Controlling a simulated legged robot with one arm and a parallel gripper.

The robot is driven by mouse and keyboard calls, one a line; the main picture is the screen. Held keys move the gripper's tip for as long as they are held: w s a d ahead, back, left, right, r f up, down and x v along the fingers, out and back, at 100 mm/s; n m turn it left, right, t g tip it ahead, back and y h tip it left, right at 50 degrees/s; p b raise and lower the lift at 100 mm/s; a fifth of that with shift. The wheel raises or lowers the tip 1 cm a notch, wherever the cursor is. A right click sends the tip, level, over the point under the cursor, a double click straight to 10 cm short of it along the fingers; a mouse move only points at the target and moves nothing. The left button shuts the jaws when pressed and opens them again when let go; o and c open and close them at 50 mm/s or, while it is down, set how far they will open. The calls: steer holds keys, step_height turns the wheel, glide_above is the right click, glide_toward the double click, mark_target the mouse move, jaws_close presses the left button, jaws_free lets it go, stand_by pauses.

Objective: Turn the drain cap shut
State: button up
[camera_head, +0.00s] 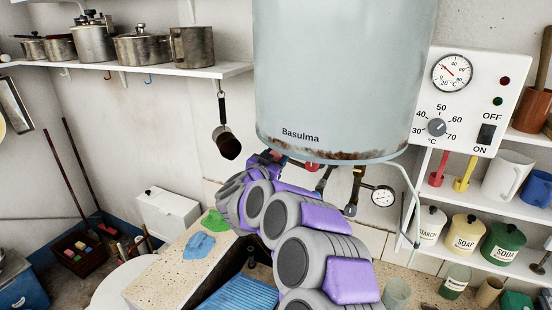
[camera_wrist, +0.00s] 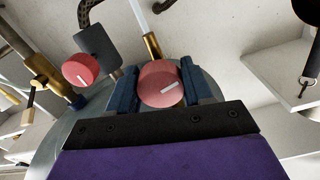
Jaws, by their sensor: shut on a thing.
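A round pinkish-red cap (camera_wrist: 156,88) with a white bar mark sits between the two dark blue fingers of my gripper (camera_wrist: 158,74) in the wrist view. The fingers are shut on its sides. The white bar is tilted, its right end higher. A brass fitting with a pale pipe rises behind it. In the head view my arm reaches under the boiler (camera_head: 345,80), and my gripper is mostly hidden there behind my own arm. I cannot tell from a label which cap is the drain cap.
A second red knob (camera_wrist: 80,68) with a white mark is close left of my gripper, by a grey plate (camera_wrist: 98,48). A brass valve (camera_wrist: 42,68) is farther left. In the head view a round gauge (camera_head: 383,196) and a thin pipe hang right of my arm.

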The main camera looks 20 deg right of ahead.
steer(key=m+b, duration=0.2)
steer(key=m, duration=0.3)
steer(key=shift+b, duration=0.3)
steer(key=m+b, duration=0.3)
steer(key=m, duration=0.3)
steer(key=shift+b, duration=0.3)
steer(key=m+b, duration=0.4)
steer(key=m, duration=0.2)
steer(key=shift+a+b, duration=0.1)
steer(key=shift+b, duration=0.25)
steer(key=shift+r+m+b, duration=0.15)
steer(key=shift+m+b, duration=1.2)
steer(key=shift+m, duration=0.65)
steer(key=shift+r, duration=0.1)
steer(key=o, duration=1)
steer(key=shift+a, duration=0.1)
steer(key=p+v, duration=0.1)
steer(key=v, duration=1.6)
steer(key=shift+r, duration=0.1)
